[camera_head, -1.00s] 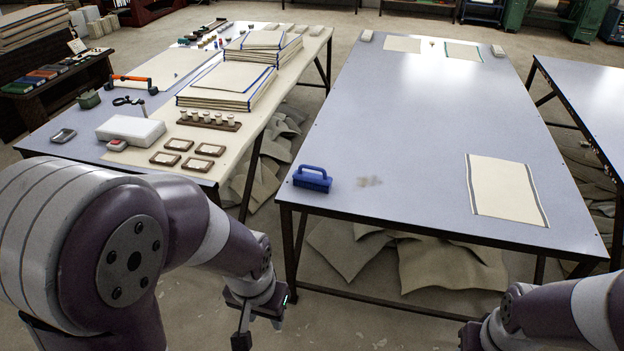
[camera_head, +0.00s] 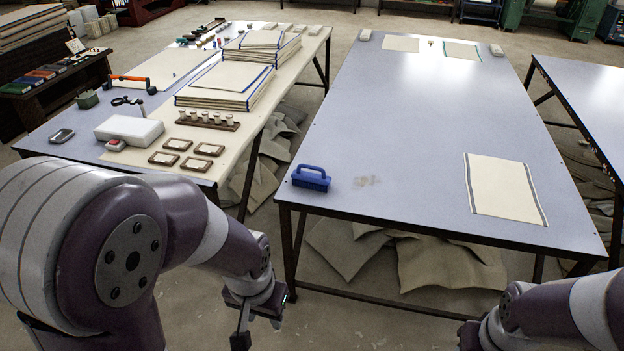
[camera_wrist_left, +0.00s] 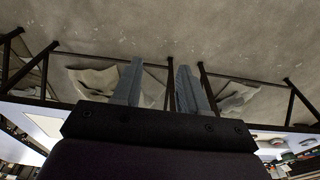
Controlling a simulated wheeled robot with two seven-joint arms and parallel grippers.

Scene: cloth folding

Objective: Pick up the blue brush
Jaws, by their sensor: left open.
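The blue brush (camera_head: 311,178) stands on the near left corner of the middle table (camera_head: 420,140), its arched handle on top. A faint brownish smudge (camera_head: 367,181) lies on the tabletop just right of it. My left gripper (camera_head: 258,335) is low in front of the table, below and to the left of the brush, and apart from it. In the left wrist view its two fingers (camera_wrist_left: 155,85) are spread with nothing between them. Only part of my right arm shows at the lower right of the head view; its fingers are not visible.
A cream cloth (camera_head: 505,190) with dark edge stripes lies flat on the table's right side. The table's middle is clear. A left table (camera_head: 60,150) carries cloth stacks (camera_head: 228,85), a white box (camera_head: 130,131) and small tools. Loose cloth (camera_head: 440,270) lies beneath the middle table.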

